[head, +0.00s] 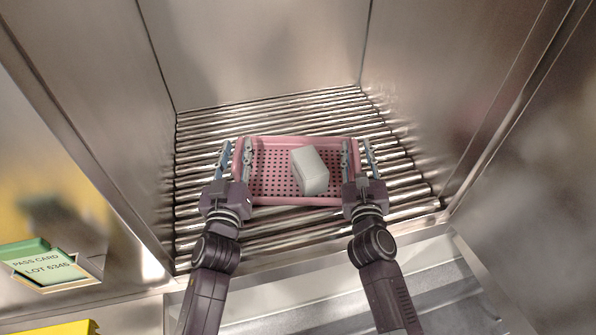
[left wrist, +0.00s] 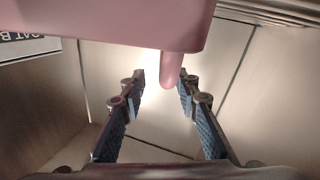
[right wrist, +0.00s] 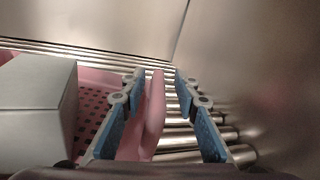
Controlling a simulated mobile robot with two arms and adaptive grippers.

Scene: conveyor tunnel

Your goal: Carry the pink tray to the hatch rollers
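The pink tray (head: 276,192), with a perforated floor, is over the roller bed (head: 300,112) inside the metal hatch and looks level, seemingly resting on the rollers. A pale grey block (head: 311,171) sits in it, right of centre. My left gripper (head: 236,147) is at the tray's left end; in the left wrist view its spread fingers stand either side of a pink rim or handle (left wrist: 171,68). My right gripper (head: 356,147) is at the right end; in the right wrist view its fingers are apart around the pink handle (right wrist: 154,115), with a gap on the right.
Metal walls close in the rollers at left, back and right (head: 250,50). Bare rollers show behind and in front of the tray. A green-topped card (head: 40,262) reading "PASS CARD LOT 6346" is at the lower left, above a yellow object (head: 50,328).

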